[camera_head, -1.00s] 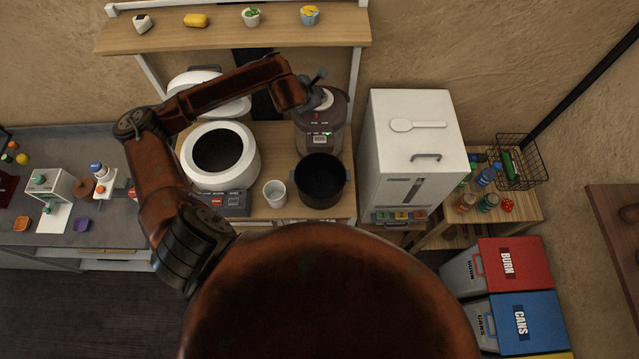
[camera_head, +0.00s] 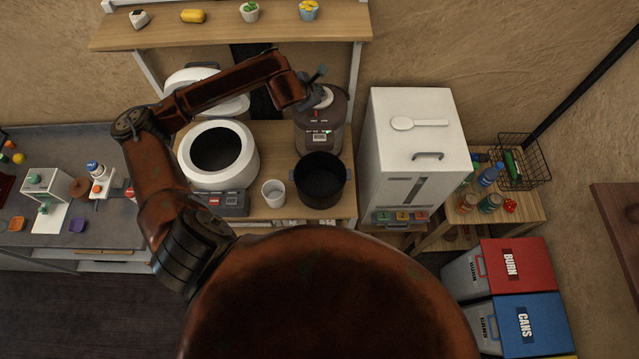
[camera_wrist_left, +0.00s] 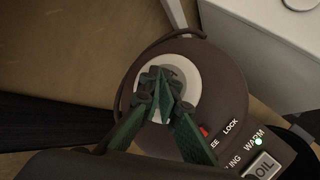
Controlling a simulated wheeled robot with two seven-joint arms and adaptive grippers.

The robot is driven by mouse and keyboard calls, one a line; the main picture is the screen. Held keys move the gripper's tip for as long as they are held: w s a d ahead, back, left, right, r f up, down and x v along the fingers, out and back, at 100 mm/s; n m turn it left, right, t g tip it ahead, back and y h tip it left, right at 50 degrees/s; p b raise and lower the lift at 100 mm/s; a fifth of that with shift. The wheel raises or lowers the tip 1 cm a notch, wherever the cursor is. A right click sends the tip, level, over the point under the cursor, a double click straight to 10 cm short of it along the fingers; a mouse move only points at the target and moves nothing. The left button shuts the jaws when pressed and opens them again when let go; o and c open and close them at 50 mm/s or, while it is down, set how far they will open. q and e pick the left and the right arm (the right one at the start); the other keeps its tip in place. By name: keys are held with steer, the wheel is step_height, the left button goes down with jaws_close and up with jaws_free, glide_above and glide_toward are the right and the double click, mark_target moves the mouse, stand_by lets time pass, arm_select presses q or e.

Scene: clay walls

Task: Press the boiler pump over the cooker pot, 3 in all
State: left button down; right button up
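The boiler (camera_head: 330,130) is a dark round dispenser on the wooden counter. Its pump is a pale round disc on the lid, clearest in the left wrist view (camera_wrist_left: 188,78). The black cooker pot (camera_head: 322,180) stands in front of the boiler, open at the top, its inside dark. My left gripper (camera_head: 319,82) is over the boiler lid. In the left wrist view its green fingertips (camera_wrist_left: 162,92) are together with nothing between them, over the pump disc. I cannot tell whether they touch it. My right gripper is not in view.
A white rice cooker (camera_head: 245,165) with a raised lid stands left of the boiler. A white cup (camera_head: 273,193) is beside the pot. A tall white dispenser (camera_head: 415,140) stands to the right. A wooden shelf (camera_head: 230,33) runs behind the counter.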

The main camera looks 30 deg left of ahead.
arm_select(q)
steer(key=shift+s+a+f, duration=0.15)
steer(key=shift+s+f, duration=0.05)
steer(key=shift+f, duration=0.3)
steer(key=shift+w+r, duration=0.1)
steer(key=shift+r, duration=0.3)
step_height(320, 180, up, 5)
steer(key=shift+w+f, duration=0.1)
steer(key=shift+f, duration=0.1)
steer(key=shift+r, duration=0.6)
steer(key=shift+w, duration=0.1)
stand_by(0.8)
